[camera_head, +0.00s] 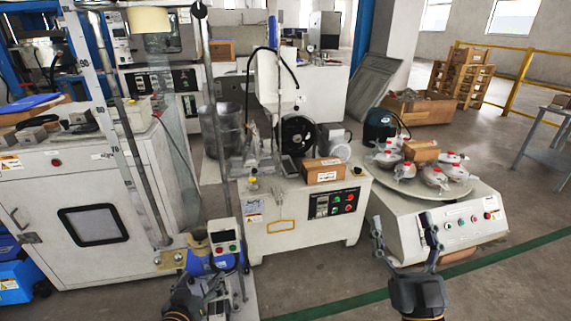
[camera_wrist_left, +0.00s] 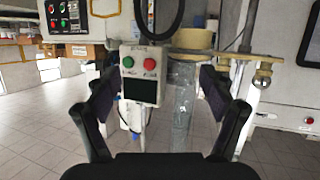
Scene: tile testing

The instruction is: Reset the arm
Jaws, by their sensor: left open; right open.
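My left gripper (camera_head: 208,284) is at the lower middle of the head view, in front of the control box of a tall test stand. In the left wrist view its two fingers (camera_wrist_left: 165,95) are spread apart with nothing between them. The control box (camera_wrist_left: 140,75), with a green and a red button, shows behind the fingers. My right gripper (camera_head: 404,236) is open and empty at the lower right of the head view, in front of the round-topped machine.
The test stand (camera_head: 225,245) stands close to my left gripper. A white cabinet (camera_head: 30,195) is at the left. A white machine with a cardboard box (camera_head: 322,171) on top is in the middle. Floor is free at the lower right.

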